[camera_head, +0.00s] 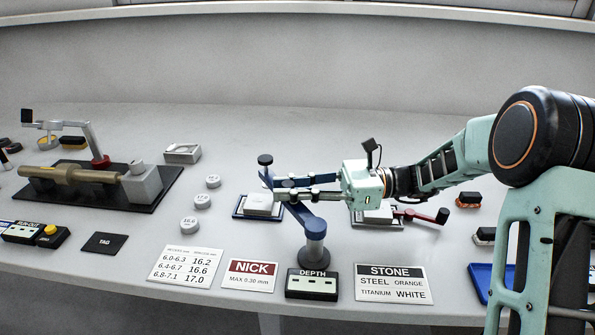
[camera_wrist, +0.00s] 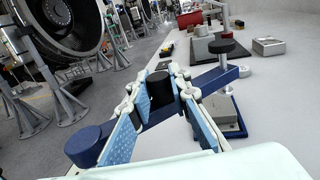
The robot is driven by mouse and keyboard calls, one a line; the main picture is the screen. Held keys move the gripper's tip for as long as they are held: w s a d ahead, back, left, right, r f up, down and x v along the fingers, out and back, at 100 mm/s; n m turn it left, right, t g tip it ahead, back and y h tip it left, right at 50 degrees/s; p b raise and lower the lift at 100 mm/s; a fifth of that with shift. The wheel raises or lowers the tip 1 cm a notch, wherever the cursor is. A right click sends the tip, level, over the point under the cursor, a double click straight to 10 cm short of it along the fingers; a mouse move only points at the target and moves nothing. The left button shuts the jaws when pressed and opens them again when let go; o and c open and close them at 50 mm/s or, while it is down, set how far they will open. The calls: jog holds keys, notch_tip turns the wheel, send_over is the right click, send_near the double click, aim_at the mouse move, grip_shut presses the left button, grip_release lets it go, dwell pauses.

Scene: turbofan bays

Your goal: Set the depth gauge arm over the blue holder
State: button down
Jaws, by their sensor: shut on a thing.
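The depth gauge arm (camera_head: 300,211) is a dark blue bar on a grey post beside the DEPTH display (camera_head: 312,284). Its far end carries a black-topped knob (camera_head: 265,160). In the wrist view the bar (camera_wrist: 206,82) crosses between my fingers. My gripper (camera_head: 279,189) is shut on the short black grip (camera_wrist: 160,88) standing on the bar. The blue holder (camera_head: 240,213) lies on the table with a pale grey block (camera_head: 259,202) in it. In the head view the arm's end appears above the holder; the wrist view (camera_wrist: 238,128) does not settle exact alignment.
A second holder with a red-handled tool (camera_head: 425,215) lies right of the gauge. Round weights (camera_head: 203,201) and a black fixture board (camera_head: 150,195) are at the left. NICK (camera_head: 251,274) and STONE (camera_head: 393,284) cards lie in front. The back of the table is clear.

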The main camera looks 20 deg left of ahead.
jog(key=shift+s+a+n+g+h+p, duration=0.2)
jog(key=shift+s+n+g+h+p, duration=0.15)
jog(key=shift+g, duration=0.2)
jog(key=shift+s+a+n+g+h+p, duration=0.15)
jog(key=shift+s+n+g+h+p, duration=0.15)
jog(key=shift+n+g, duration=0.2)
jog(key=c, duration=1.8)
grip_release()
jog(key=shift+o, duration=0.2)
jog(key=v, duration=1.2)
jog(key=shift+a+f, duration=0.1)
jog(key=shift+f, duration=0.05)
